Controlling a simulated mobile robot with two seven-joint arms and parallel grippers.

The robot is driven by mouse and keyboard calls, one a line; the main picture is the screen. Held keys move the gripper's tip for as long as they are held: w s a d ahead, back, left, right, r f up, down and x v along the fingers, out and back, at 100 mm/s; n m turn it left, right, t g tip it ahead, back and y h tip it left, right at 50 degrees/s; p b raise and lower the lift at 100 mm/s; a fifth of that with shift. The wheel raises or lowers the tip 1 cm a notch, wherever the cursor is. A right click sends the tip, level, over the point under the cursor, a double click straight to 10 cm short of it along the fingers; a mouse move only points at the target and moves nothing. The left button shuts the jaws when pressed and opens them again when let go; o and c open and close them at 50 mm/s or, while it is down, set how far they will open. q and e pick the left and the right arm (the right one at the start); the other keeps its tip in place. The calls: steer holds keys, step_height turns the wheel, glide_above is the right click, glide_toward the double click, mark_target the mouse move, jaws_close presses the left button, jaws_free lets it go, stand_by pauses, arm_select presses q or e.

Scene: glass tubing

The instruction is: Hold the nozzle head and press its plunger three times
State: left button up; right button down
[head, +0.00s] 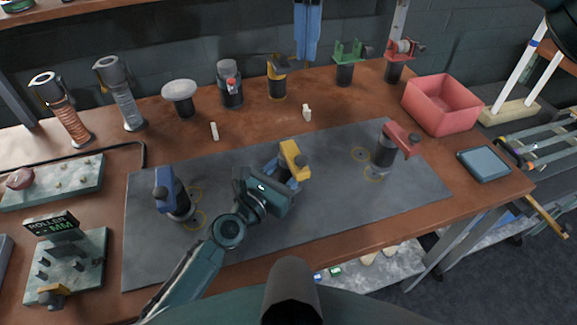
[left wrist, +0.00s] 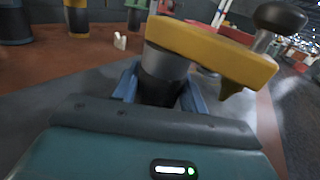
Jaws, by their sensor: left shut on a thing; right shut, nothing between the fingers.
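The yellow nozzle head (head: 291,157) is at the middle of the grey mat. In the left wrist view its yellow bar (left wrist: 210,50) sits on a dark grey cylinder, with a small spout below. Its plunger, a black knob (left wrist: 281,17) on a pale stem, stands up at the right end. My left gripper (head: 280,188) is shut on the nozzle head's cylinder from the near side. Its blue fingers flank the cylinder in the left wrist view (left wrist: 160,88). My right gripper (head: 304,54) shows as closed blue fingers pointing down at the top of the head view, with nothing between them.
A blue head (head: 168,185) stands left on the mat (head: 240,240) and a red one (head: 400,138) right. Two small white pieces (head: 307,113) (head: 214,131) lie behind. A pink bin (head: 442,103) and blue-grey box (head: 484,163) stand right. Several upright pieces line the back.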

arm_select(q)
steer(key=o, duration=1.3)
steer(key=v, duration=1.1)
steer(key=shift+s+a, duration=0.2)
steer(key=shift+s, duration=0.25)
steer(key=shift+a, duration=0.1)
